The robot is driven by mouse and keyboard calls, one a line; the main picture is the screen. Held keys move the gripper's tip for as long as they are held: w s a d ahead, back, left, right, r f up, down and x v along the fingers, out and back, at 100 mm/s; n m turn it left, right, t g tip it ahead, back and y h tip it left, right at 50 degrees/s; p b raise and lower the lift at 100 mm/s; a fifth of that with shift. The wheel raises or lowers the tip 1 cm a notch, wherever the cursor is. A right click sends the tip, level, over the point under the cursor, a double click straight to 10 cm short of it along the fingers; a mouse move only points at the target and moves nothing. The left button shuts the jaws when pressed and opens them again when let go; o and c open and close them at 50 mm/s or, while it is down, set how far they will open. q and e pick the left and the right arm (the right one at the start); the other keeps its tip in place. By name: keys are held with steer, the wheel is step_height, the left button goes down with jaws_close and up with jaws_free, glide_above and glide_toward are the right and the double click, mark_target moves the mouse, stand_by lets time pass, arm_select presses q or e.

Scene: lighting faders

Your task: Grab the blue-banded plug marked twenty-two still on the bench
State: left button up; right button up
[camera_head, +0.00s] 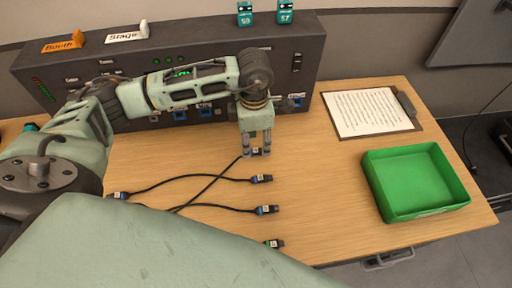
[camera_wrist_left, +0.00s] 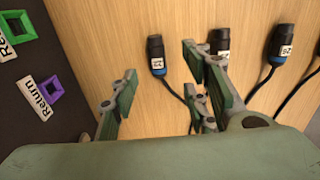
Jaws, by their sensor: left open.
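The blue-banded plug with a label that reads like 22 (camera_wrist_left: 157,60) lies on the bench (camera_wrist_left: 90,30), dark with a thin cable. In the left wrist view it is just beyond my left gripper (camera_wrist_left: 160,90), between the spread fingers and apart from them. The gripper is open and empty. In the head view the left gripper (camera_head: 256,151) points down, low over the bench in front of the console, and mostly hides this plug. My right gripper is not in view.
Other plugs lie nearby: a blue-banded one (camera_head: 262,179), another (camera_head: 267,210) and a green-banded one (camera_head: 275,243). A grey console (camera_head: 300,55) stands behind. A green tray (camera_head: 415,210) and a clipboard (camera_head: 372,112) are at right. Bench between plugs and tray is clear.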

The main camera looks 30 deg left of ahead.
mark_target(256, 150)
arm_select(q)
steer(key=f, duration=0.2)
steer(key=f+p, duration=0.1)
steer(key=shift+w+d+f, duration=0.1)
steer(key=shift+w+f, duration=0.1)
steer(key=shift+f, duration=0.65)
steer(key=c, duration=0.7)
jaws_close()
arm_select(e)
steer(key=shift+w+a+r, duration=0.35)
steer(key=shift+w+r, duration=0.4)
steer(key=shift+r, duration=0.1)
